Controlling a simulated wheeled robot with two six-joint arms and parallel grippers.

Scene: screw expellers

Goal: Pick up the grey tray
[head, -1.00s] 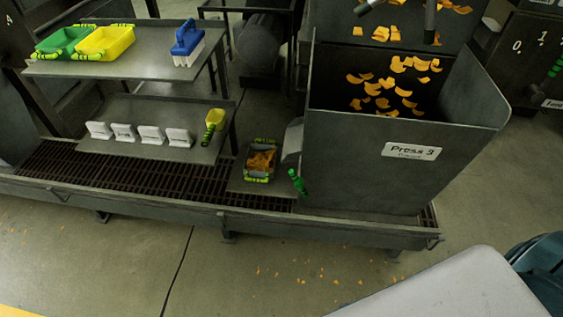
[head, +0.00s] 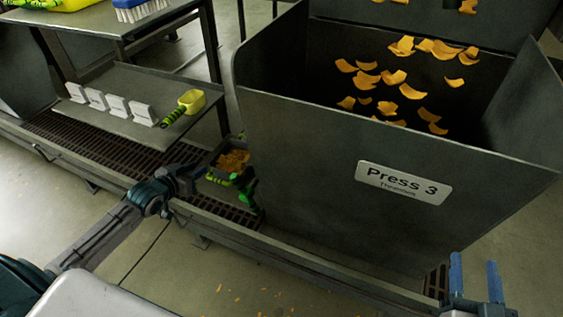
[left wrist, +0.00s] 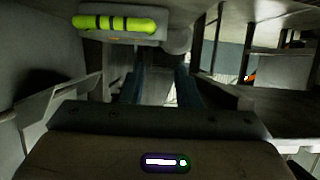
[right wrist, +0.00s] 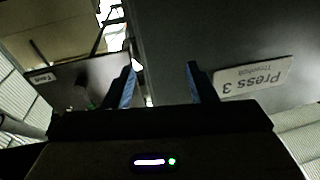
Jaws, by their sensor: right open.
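The grey tray (head: 213,163) holds orange chips and has yellow-green handles. It stands in the gap between the lower shelf and the Press 3 hopper in the head view. My left gripper (head: 205,172) is at the tray's near left side, close to its near handle. In the left wrist view, its two fingers (left wrist: 158,85) are apart with nothing seen between them. A yellow-green banded handle (left wrist: 115,23) shows above them in that view. Whether the gripper touches the tray cannot be told. My right gripper (head: 475,275) is open and empty in front of the hopper.
The Press 3 hopper (head: 300,170), with chips inside, stands right of the tray. A green handle (head: 246,193) sticks out at its left side. A yellow scoop (head: 191,101) and several white blocks (head: 117,106) are on the lower shelf (head: 150,92). A grating runs along the front.

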